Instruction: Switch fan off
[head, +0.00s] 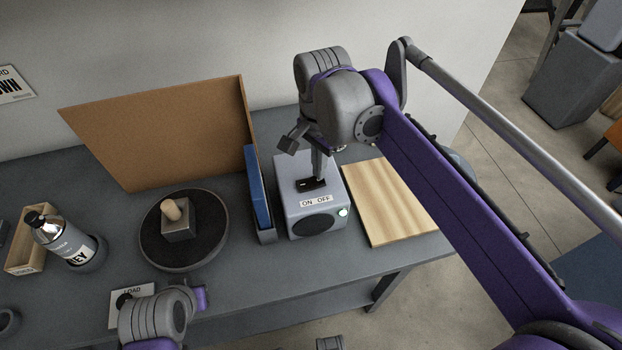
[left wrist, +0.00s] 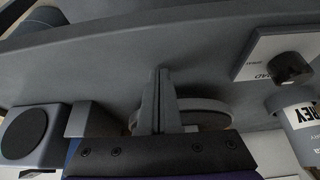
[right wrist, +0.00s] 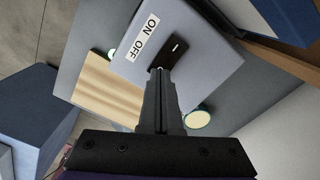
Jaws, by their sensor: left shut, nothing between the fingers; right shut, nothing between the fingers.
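My right gripper (head: 319,178) is shut and points down at the OFF end of the switch. In the right wrist view its tips (right wrist: 160,72) overlap the switch (right wrist: 179,46); I cannot tell whether they touch. My left gripper (left wrist: 160,72) is shut and empty, with its fingers seen only in the left wrist view.
A blue panel in a grey holder (head: 258,190) stands close left of the fan, with a brown board (head: 160,130) behind. A wooden board (head: 388,200) lies to the right. A round dark plate (head: 215,240) and a bottle (head: 65,240) stand further left.

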